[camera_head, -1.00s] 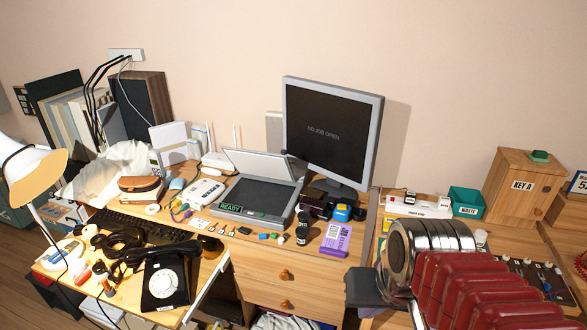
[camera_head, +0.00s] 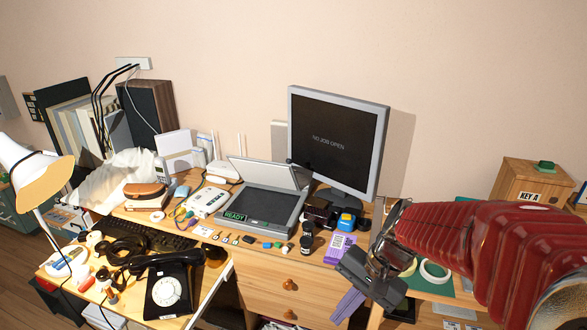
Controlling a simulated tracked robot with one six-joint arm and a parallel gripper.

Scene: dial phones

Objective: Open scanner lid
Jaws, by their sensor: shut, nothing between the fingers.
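The grey scanner (camera_head: 258,210) sits on the desk left of the monitor, with a green READY label on its front edge. Its lid (camera_head: 264,174) stands raised at the back, tilted up from the dark glass bed. My gripper (camera_head: 352,300) is shut and empty, at the lower right, in front of the desk's front edge. It is to the right of and nearer than the scanner, well apart from it and its lid. My red arm covers part of the right side of the desk.
The monitor (camera_head: 338,142) stands close behind the scanner's right side. A black bottle (camera_head: 307,237), a purple pad (camera_head: 340,247) and small items crowd its front and right. A white device (camera_head: 207,203) and keyboard (camera_head: 150,230) lie to its left.

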